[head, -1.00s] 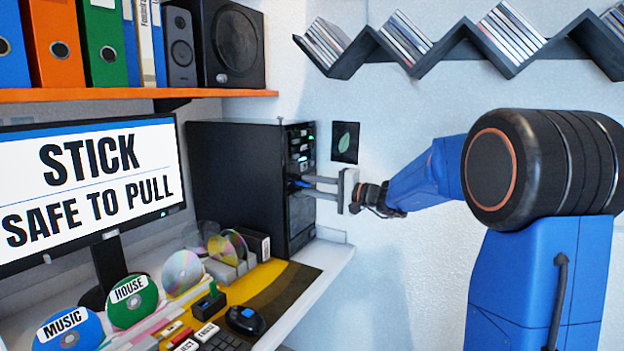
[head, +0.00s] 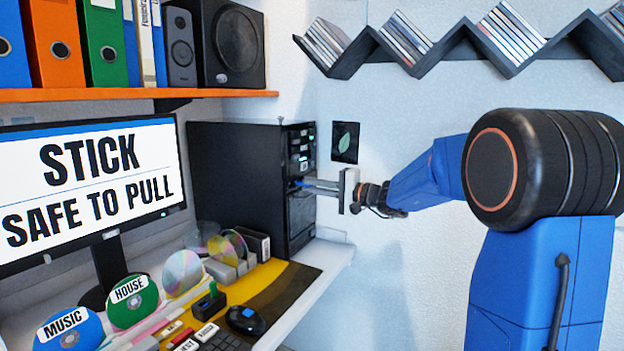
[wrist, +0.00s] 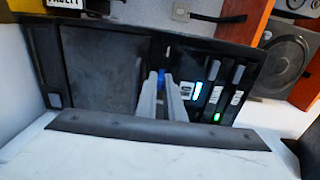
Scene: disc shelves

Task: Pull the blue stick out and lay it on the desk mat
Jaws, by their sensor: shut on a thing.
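The blue stick (head: 296,183) sits in the front of the black computer tower (head: 232,170). Only a small blue part shows, and it also shows in the wrist view (wrist: 161,75) at the tips of the fingers. My gripper (head: 302,184) reaches in from the right with its two long grey fingers shut on the stick, against the tower's front; the wrist view (wrist: 163,84) shows them from behind. The desk mat (head: 268,292), yellow and dark, lies on the desk below and in front of the tower.
The monitor (head: 88,190) reads "STICK SAFE TO PULL". Discs (head: 182,272), a keyboard (head: 215,338) and a mouse (head: 246,319) crowd the desk. An orange shelf (head: 140,94) hangs above. The mat's dark right part looks clear.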

